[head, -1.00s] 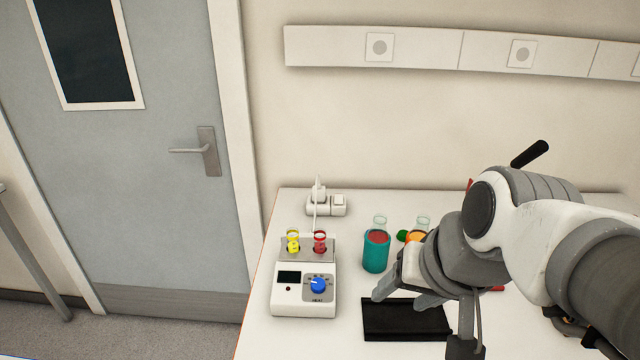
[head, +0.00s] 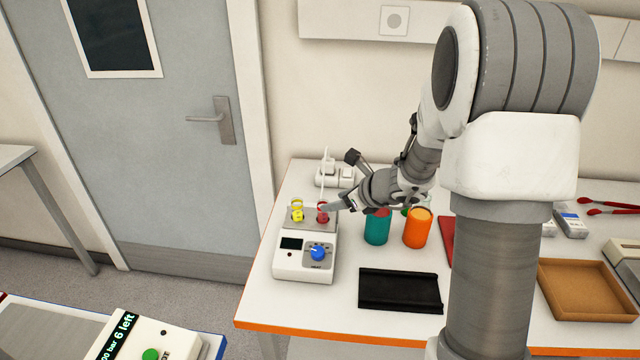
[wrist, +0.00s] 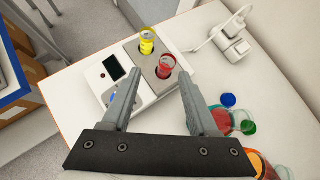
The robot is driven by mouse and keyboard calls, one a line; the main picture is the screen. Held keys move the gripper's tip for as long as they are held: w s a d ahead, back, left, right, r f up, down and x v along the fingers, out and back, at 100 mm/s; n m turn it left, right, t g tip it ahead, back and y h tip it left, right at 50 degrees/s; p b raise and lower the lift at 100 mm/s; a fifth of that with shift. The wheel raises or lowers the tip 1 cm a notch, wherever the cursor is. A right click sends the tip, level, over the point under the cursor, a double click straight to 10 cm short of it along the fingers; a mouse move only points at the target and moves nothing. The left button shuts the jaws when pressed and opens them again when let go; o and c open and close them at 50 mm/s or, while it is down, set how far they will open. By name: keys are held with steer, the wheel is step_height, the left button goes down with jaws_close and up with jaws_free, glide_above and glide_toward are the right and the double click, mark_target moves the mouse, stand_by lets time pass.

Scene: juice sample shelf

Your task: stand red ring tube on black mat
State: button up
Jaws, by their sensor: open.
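The red ring tube (head: 322,213) stands in the top of the white heater block (head: 305,258). In the wrist view the red ring tube (wrist: 165,67) shows just past and between my fingertips, nearer the right one. My gripper (head: 335,206) is open and empty at the tube's right in the head view; its fingers (wrist: 160,75) are spread in the wrist view. I cannot tell whether they touch the tube. The black mat (head: 400,292) lies bare on the table, right of and in front of the heater block.
A yellow ring tube (head: 297,211) stands left of the red one. A teal cup (head: 377,228) and an orange cup (head: 417,229) stand behind the mat. A socket with white plugs (head: 334,175) is behind the block. A brown tray (head: 584,290) lies at right.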

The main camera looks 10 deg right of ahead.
mark_target(323, 219)
steer(key=shift+m, duration=0.8)
steer(key=shift+d+f+b+x, duration=0.25)
steer(key=shift+b+x, duration=0.35)
steer(key=shift+x, duration=1.15)
steer(key=shift+d+b+x, duration=0.3)
steer(key=shift+b+x, duration=0.35)
steer(key=shift+x, duration=1.1)
steer(key=shift+d+f+b+x, duration=0.25)
steer(key=shift+b+x, duration=0.35)
steer(key=shift+x, duration=1.15)
steer(key=shift+w+r, duration=0.1)
steer(key=shift+d, duration=0.1)
jaws_close()
